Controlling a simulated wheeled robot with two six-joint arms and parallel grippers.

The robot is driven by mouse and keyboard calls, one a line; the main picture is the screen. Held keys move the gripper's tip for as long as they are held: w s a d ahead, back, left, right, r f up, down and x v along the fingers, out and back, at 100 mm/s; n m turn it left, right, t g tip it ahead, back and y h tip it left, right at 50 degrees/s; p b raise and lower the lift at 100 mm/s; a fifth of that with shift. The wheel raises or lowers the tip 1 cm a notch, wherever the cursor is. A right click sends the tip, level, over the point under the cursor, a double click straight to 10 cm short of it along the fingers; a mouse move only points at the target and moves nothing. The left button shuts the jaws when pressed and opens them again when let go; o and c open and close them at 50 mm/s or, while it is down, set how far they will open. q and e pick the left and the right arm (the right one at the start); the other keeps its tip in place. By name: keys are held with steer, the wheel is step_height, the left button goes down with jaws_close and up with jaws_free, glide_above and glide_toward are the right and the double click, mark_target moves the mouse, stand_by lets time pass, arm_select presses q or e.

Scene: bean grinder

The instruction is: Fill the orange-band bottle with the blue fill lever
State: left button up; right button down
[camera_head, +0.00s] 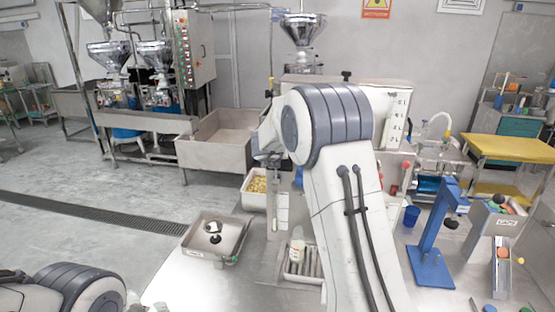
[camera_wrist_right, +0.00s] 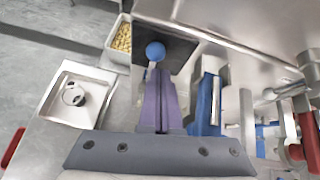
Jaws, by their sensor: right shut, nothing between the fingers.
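My right gripper (camera_wrist_right: 160,72) is shut and empty in the right wrist view. Its purple fingers point at a blue ball knob (camera_wrist_right: 155,50), which looks like the blue fill lever's; the tips are at or just below it, and I cannot tell whether they touch. In the head view my right arm covers much of the filling machine (camera_head: 350,88) and hides the lever. A pale bottle (camera_head: 296,250) stands by a slotted rack at the machine's foot; I cannot make out an orange band on it. My left gripper is out of view; only part of that arm shows at lower left.
A metal tray (camera_head: 190,242) with small dark and white items lies left of the rack. A bin of yellowish pieces (camera_head: 256,184) stands behind it. A blue press-like stand (camera_head: 430,262) and a blue cup (camera_head: 411,216) are on the right. The steel table's front left is clear.

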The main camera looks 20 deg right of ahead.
steer(key=s+a+r+p, duration=0.25)
steer(key=s+r, duration=0.25)
steer(key=r, duration=0.4)
steer(key=s+a+n+t+y+b, duration=0.2)
steer(key=a+n+t+y+b, duration=0.3)
steer(key=a+n, duration=1.15)
steer(key=s+a+f+n+g+y, duration=0.3)
steer(key=s+a+n, duration=0.25)
steer(key=a, duration=0.25)
steer(key=s+a+f+n+g+y, duration=0.3)
steer(key=s+a+f+n+y, duration=0.15)
steer(key=s+a, duration=0.3)
steer(key=s+a+f+n+g+h+b, duration=0.1)
steer(key=s+a+f+n+g, duration=0.2)
steer(key=s+n, duration=0.4)
steer(key=s+f+n+g+b, duration=0.2)
steer(key=s+f+n, duration=0.35)
steer(key=s, duration=0.35)
arm_select(q)
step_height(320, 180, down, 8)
steer(key=b, duration=0.1)
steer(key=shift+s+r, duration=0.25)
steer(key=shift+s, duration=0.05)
arm_select(e)
steer(key=s+d+f+n+g+h, duration=0.3)
steer(key=s+d+f+n, duration=0.3)
steer(key=s, duration=0.5)
steer(key=d+n+h, duration=0.1)
steer(key=d+n, duration=0.1)
steer(key=n, duration=0.1)
